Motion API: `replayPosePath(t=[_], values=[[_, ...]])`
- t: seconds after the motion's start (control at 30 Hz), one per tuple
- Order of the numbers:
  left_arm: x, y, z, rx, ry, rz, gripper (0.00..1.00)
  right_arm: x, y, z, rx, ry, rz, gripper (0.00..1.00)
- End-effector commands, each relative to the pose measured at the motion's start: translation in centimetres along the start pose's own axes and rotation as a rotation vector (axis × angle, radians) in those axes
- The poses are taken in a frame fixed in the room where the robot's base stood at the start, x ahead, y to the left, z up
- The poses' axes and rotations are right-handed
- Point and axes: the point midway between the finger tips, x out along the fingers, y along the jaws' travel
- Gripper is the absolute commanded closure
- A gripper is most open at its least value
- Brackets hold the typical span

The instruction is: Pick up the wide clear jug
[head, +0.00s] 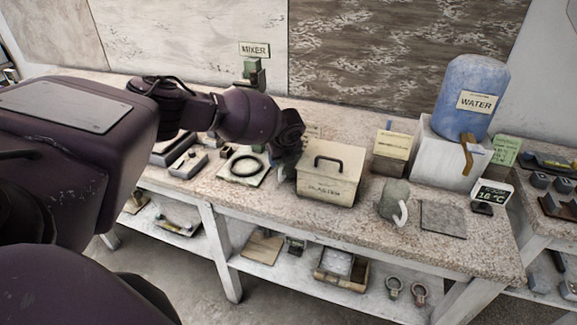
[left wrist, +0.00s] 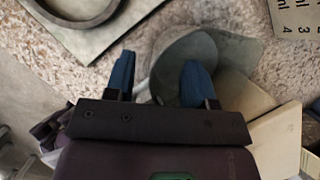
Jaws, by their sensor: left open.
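A rounded, grey-green, see-through-looking vessel with a pointed lip shows in the left wrist view (left wrist: 172,62); it looks like the wide clear jug. In the head view it is mostly hidden by my arm, left of the plaster box. My left gripper (left wrist: 158,82) is open, its two blue fingers apart with the vessel's near part between and beyond them. I cannot tell whether they touch it. In the head view the left gripper (head: 284,160) is low over the counter. A second grey vessel with a white handle (head: 388,203) stands right of the box. My right gripper is not in view.
The plaster box (head: 328,176) stands close on the right. A board with a black ring (head: 233,178) lies on the left. A blue water tank (head: 470,85), a grey mat (head: 442,219) and a temperature display (head: 490,195) are farther right. The counter's front strip is mostly clear.

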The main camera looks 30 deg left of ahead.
Motion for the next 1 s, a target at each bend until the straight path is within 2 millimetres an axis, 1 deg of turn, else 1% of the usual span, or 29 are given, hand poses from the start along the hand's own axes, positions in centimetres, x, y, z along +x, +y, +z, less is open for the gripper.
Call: replayPosePath(t=[0.1, 0.13, 0.43, 0.8, 0.93, 1.0], values=[[-0.1, 0.0, 0.0, 0.000, 0.000, 0.000, 0.50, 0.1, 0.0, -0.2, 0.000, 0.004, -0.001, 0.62], [-0.1, 0.0, 0.0, 0.000, 0.000, 0.000, 0.53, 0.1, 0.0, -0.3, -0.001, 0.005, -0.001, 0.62], [-0.1, 0.0, 0.0, 0.000, 0.000, 0.000, 0.99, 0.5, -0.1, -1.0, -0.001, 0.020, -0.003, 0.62], [-0.2, 0.0, 0.1, 0.000, -0.001, 0.000, 1.00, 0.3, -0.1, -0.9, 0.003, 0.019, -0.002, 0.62], [-1.1, 0.0, 0.5, -0.001, -0.001, -0.001, 1.00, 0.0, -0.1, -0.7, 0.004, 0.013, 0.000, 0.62], [-2.0, 0.0, 1.0, -0.002, -0.002, -0.003, 1.00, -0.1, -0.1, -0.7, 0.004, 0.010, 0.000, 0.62]])
